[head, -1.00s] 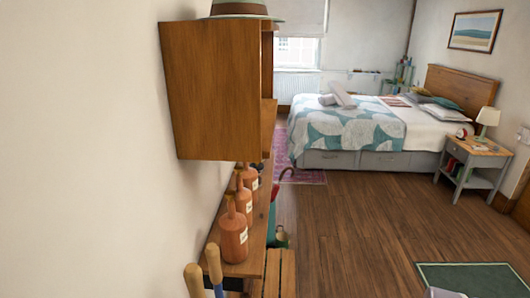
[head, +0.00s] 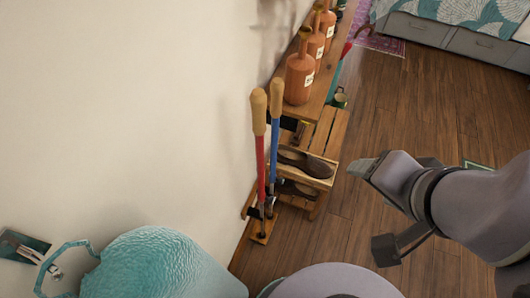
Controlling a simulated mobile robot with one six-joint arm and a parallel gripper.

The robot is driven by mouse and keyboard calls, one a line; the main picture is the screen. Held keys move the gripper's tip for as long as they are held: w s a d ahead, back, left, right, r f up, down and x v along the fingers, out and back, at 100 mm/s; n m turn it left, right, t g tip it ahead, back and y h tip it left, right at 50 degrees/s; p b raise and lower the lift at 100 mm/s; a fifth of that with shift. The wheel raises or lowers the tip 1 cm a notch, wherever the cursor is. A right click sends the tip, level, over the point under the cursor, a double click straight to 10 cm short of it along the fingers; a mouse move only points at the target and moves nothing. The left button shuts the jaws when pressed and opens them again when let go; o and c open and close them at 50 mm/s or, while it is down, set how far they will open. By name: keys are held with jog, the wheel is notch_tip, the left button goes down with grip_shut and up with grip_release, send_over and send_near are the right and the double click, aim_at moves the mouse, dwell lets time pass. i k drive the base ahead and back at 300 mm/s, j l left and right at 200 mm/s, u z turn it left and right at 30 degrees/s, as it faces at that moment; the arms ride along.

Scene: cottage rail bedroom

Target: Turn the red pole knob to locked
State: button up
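A red pole (head: 260,165) with a tan, rounded knob (head: 259,112) on top stands near the wall in the head view. A blue pole (head: 274,150) with a similar tan knob (head: 276,97) stands close to its right. Both poles rise from a small wooden base (head: 262,232) with dark fittings. Any lock marking on the red pole's knob is too small to tell. My gripper (head: 362,167) is to the right of both poles, apart from them, over the floor. Its fingers are seen edge-on, so their opening is unclear, and I see nothing held.
A slatted wooden rack with brown shoes (head: 304,162) stands just right of the poles. Terracotta bottles (head: 299,78) stand on a shelf (head: 318,103) behind. A textured teal object (head: 160,265) fills the lower left. Open wooden floor (head: 375,90) lies right of the rack.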

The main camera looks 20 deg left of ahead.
aim_at(271, 200)
jog(key=u, duration=1.05)
